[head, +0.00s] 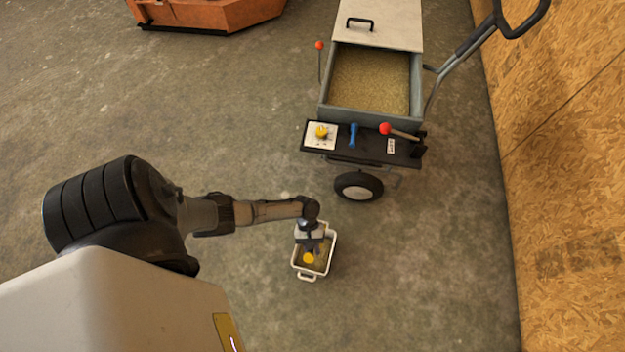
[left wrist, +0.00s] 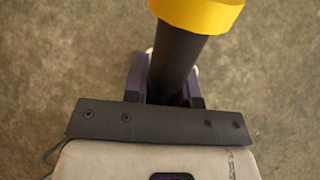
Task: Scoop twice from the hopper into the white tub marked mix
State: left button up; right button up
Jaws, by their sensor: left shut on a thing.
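The hopper (head: 327,108) is a grey box on a wheeled cart, partly uncovered and holding tan grain (head: 370,80). A white tub (head: 331,248) with a handle stands on the floor below the cart. Something tan shows inside it; no marking is readable. My left gripper (head: 313,246) is over the tub, shut on the dark handle of a scoop (head: 308,258) with a yellow part. In the left wrist view the dark handle (left wrist: 178,60) runs between the fingers of my left gripper (left wrist: 165,88) to the yellow part (left wrist: 197,12). The scoop's load is hidden. My right gripper is not in view.
The cart's front shelf (head: 343,157) carries a yellow knob, a blue item and a red-tipped lever (head: 386,129). The cart's wheel (head: 358,187) is above the tub. A wooden wall (head: 570,180) stands right, an orange bin (head: 200,12) top left. The surrounding floor is clear.

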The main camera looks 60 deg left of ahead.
pick_arm(q)
jog(key=shift+r+m+t+y+p, duration=0.15)
jog(key=shift+r+t+y+p, duration=0.35)
jog(key=shift+p, duration=0.8)
jog(key=shift+r+m+t+y+p, duration=0.2)
jog(key=shift+t+y+p, duration=0.3)
jog(key=shift+y+p, duration=0.6)
jog(key=shift+t+y+p, duration=0.3)
jog(key=shift+p, duration=0.5)
